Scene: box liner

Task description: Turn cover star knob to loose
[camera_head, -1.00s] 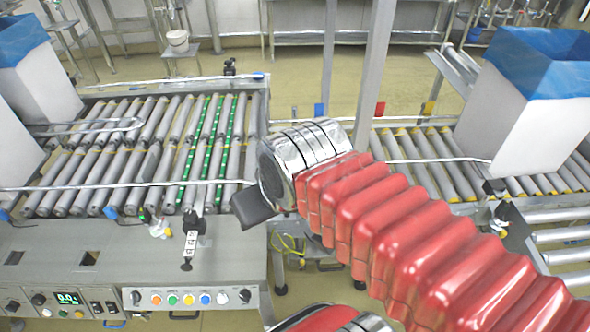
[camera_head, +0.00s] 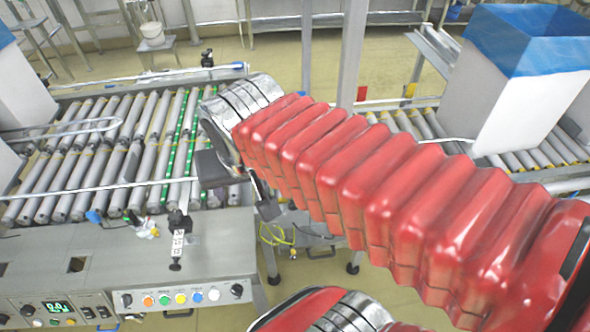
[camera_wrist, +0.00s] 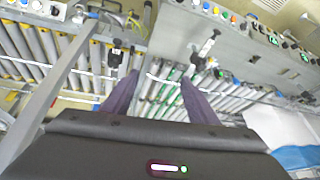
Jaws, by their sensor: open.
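My gripper (camera_wrist: 158,88) has its two dark purple fingers spread apart, with nothing between them. In the head view its dark end (camera_head: 212,168) hangs in front of the left roller conveyor, right of the black clamp. A black clamp with a white lettered strip (camera_head: 178,243) stands on the grey machine top, with a small dark star-shaped end at the strip's lower tip (camera_head: 175,265). The strip also shows in the wrist view (camera_wrist: 208,46), beyond and right of the fingers, apart from them. I cannot tell for certain which dark knob is the cover star knob.
A control panel (camera_head: 180,298) with coloured buttons and black knobs lies along the front of the machine. The left roller conveyor (camera_head: 110,160) has rails across it. A white box with a blue liner (camera_head: 520,100) stands on the right conveyor. A grey post (camera_head: 350,60) rises behind my arm.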

